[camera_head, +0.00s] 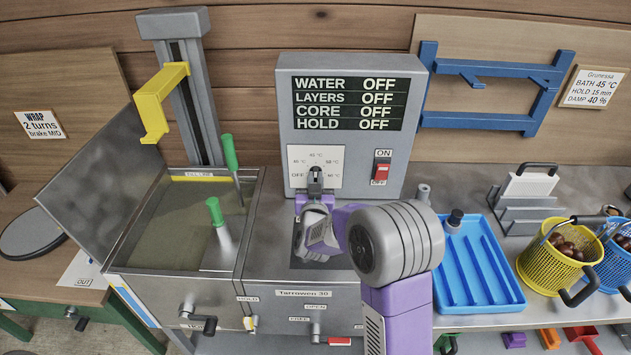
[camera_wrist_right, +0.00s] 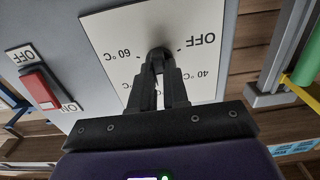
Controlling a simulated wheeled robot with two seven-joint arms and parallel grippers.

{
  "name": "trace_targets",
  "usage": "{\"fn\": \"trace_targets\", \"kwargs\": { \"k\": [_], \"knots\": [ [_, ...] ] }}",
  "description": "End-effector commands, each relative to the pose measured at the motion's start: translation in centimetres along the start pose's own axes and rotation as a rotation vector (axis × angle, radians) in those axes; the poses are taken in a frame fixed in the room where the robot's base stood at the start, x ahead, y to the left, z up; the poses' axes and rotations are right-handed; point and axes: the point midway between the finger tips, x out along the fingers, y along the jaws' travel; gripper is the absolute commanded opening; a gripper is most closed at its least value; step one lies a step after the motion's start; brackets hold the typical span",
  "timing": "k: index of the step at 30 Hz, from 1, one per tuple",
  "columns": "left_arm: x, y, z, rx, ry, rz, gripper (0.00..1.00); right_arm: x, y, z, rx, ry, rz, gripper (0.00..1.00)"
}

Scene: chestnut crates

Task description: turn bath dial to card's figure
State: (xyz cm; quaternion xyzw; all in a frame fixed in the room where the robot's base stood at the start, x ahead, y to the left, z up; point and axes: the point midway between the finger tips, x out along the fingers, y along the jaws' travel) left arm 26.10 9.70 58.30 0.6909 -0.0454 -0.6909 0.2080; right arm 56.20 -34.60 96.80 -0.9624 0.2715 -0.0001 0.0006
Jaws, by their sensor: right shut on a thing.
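The bath dial is a dark knob (camera_wrist_right: 158,54) on a white scale plate (camera_head: 330,175) on the front of the grey control box (camera_head: 285,120). The scale reads OFF at lower left, 45 °C at the top and another mark at right; 60 °C and 40 °C show in the wrist view. My right gripper (camera_head: 315,182) is shut on the knob, its fingers (camera_wrist_right: 158,72) covering most of it. Which mark the dial points to cannot be told. The card (camera_head: 597,87) on the back board reads BATH 45 °C, HOLD 15 min, DAMP 40 %. My left gripper is not in view.
The display (camera_head: 348,103) reads OFF for WATER, LAYERS, CORE and HOLD. A red ON/OFF switch (camera_head: 381,170) sits right of the dial. The open bath (camera_head: 255,215) with green-handled tools is at left. A blue tray (camera_head: 468,262) and a yellow chestnut basket (camera_head: 548,268) stand at right.

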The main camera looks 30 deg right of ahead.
Motion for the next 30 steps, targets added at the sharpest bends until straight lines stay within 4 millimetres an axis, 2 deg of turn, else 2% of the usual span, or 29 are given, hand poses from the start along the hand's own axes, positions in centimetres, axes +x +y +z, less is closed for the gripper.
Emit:
{"fn": "trace_targets", "kwargs": {
  "k": [1,6,16,20,24,30],
  "knots": [
    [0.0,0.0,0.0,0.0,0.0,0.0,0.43,0.0,0.0,0.0,0.0,-0.002,-0.001,0.16],
    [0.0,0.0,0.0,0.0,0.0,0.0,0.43,0.0,0.0,0.0,-0.001,-0.001,0.0,0.4],
    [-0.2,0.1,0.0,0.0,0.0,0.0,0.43,0.0,0.0,-0.5,0.0,0.001,0.0,0.4],
    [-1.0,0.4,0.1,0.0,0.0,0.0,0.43,0.0,0.0,-2.4,0.002,0.003,0.001,0.4],
    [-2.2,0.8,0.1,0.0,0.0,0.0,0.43,0.0,0.0,-5.4,0.003,0.003,0.0,0.4],
    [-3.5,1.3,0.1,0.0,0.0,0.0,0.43,0.0,0.0,-8.7,0.001,0.001,-0.001,0.4]
  ]
}}
